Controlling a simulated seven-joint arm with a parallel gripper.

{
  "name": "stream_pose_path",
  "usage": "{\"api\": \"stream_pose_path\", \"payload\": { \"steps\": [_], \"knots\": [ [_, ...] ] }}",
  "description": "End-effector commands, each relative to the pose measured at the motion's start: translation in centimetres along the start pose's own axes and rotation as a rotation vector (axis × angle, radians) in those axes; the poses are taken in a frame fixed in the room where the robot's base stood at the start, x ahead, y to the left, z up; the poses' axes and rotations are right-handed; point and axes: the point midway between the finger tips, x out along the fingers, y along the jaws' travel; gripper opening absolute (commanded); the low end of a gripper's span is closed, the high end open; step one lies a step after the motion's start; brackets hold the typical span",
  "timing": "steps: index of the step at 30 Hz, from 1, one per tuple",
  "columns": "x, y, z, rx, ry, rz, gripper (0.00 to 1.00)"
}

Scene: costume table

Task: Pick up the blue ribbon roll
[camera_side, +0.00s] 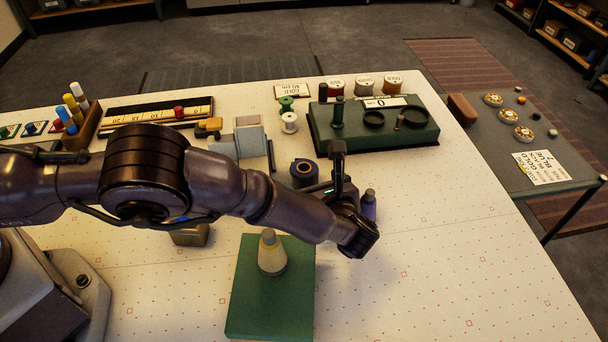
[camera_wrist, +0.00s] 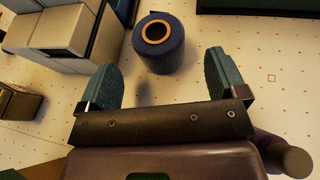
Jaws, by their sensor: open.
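The blue ribbon roll (camera_side: 304,173) stands upright on the white dotted table, with an orange ring around the dark hole in its top. In the wrist view the roll (camera_wrist: 159,55) is at the top middle, ahead of my fingers and roughly centred between them. My gripper (camera_wrist: 162,75) is open and empty, with a teal pad on each finger. In the side view my gripper (camera_side: 330,178) is just right of the roll and partly overlaps it. I see no finger touching the roll.
A grey-beige machine (camera_side: 240,140) stands left of the roll, close to my left finger in the wrist view. A purple bottle (camera_side: 369,207) is to the right. A green case (camera_side: 350,145) lies behind. A cone spool (camera_side: 270,255) stands on a green mat (camera_side: 255,315). The table's right side is clear.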

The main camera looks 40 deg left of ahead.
Motion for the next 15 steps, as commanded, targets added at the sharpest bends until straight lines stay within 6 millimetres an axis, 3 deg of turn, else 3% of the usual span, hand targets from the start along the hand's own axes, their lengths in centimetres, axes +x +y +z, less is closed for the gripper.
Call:
{"api": "stream_pose_path", "payload": {
  "steps": [8,15],
  "knots": [
    [1.7,0.1,-0.1,0.000,0.002,0.001,0.91],
    [5.2,0.1,-0.1,0.000,0.002,0.002,0.91]
  ]
}}
